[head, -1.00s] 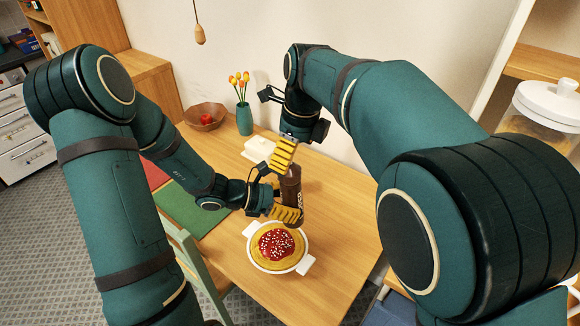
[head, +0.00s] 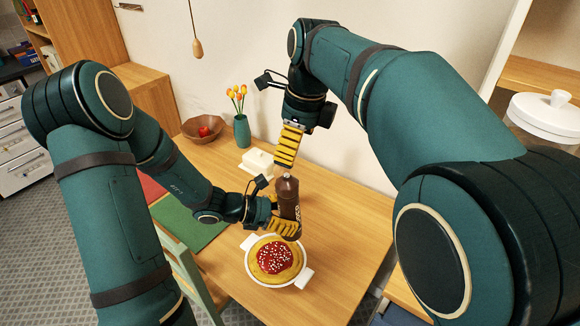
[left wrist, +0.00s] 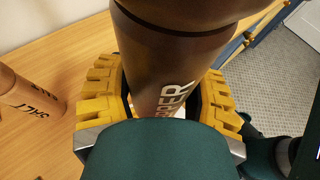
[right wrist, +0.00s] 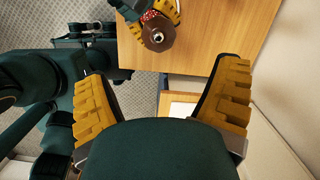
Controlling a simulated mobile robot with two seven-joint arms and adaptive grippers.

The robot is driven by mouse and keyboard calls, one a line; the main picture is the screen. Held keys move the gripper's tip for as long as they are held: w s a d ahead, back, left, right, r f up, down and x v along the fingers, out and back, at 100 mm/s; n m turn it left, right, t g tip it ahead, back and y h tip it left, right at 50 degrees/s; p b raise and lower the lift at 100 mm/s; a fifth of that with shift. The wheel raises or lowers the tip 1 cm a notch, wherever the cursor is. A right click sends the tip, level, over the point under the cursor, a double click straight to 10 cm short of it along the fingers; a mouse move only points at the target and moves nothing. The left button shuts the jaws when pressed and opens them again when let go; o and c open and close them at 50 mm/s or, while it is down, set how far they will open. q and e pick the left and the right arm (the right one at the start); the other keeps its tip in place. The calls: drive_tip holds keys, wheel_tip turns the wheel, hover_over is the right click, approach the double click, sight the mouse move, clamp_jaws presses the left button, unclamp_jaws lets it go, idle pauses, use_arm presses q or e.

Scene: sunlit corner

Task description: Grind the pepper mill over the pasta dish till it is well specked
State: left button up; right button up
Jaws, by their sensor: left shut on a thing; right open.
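The dark brown pepper mill (head: 288,198) stands roughly upright in my left gripper (head: 285,222), whose yellow fingers are closed around its lower body. The left wrist view shows the mill (left wrist: 170,65) between both fingers. The white two-handled pasta dish (head: 249,264) is on the table just below and in front of the mill. It holds yellow pasta with red sauce and pale specks; dark specks cannot be made out. My right gripper (head: 288,145) is above the mill's top. In the right wrist view its fingers are spread and empty, and the mill's round top (right wrist: 158,33) lies beyond them.
A salt mill (left wrist: 25,95) stands on the table in the left wrist view. A white butter dish (head: 257,162), a vase of tulips (head: 241,131) and a wooden bowl (head: 203,129) stand farther back. A green mat (head: 190,222) lies left. The table right of the dish is clear.

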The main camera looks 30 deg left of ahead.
sight(292, 178)
drive_tip(key=f+n+y, duration=0.1)
drive_tip(key=f+n, duration=0.3)
drive_tip(key=n, duration=0.7)
drive_tip(key=a+f+n, duration=0.1)
drive_tip(key=f+n, duration=0.2)
drive_tip(key=n, duration=0.9)
drive_tip(key=f+n+y, duration=0.1)
drive_tip(key=f+n, duration=0.3)
drive_tip(key=n, duration=0.7)
drive_tip(key=shift+s+a+f+n+y, duration=0.15)
drive_tip(key=shift+a+f+n+y, duration=0.15)
drive_tip(key=shift+a, duration=0.1)
drive_tip(key=c, duration=1.2)
